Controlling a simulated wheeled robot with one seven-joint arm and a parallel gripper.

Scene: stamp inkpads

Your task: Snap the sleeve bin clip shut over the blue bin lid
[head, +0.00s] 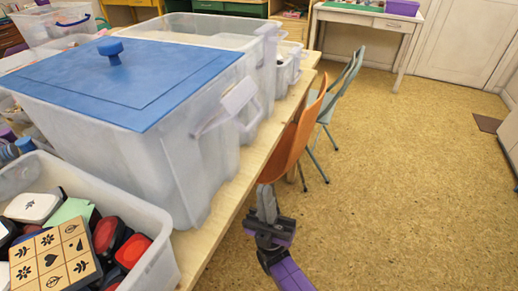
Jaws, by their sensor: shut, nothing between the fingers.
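The blue bin lid (150,75), with a round blue knob (110,50), lies on a large translucent bin (170,165) at the left. A pale clip (238,97) sits on the bin's right side, just below the lid's right edge. It stands out from the wall and does not lap over the lid; its exact hinge position is hard to tell. My gripper (266,191), with grey fingers on a purple arm, points upward beside the table's right edge. It is shut and empty, below and to the right of the clip, and apart from it.
An open bin (150,262) of stamps and inkpads stands in front. More clear bins (215,30) stand behind on the wooden table (225,200). An orange chair (300,135) and a grey chair (340,90) are close beyond my gripper.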

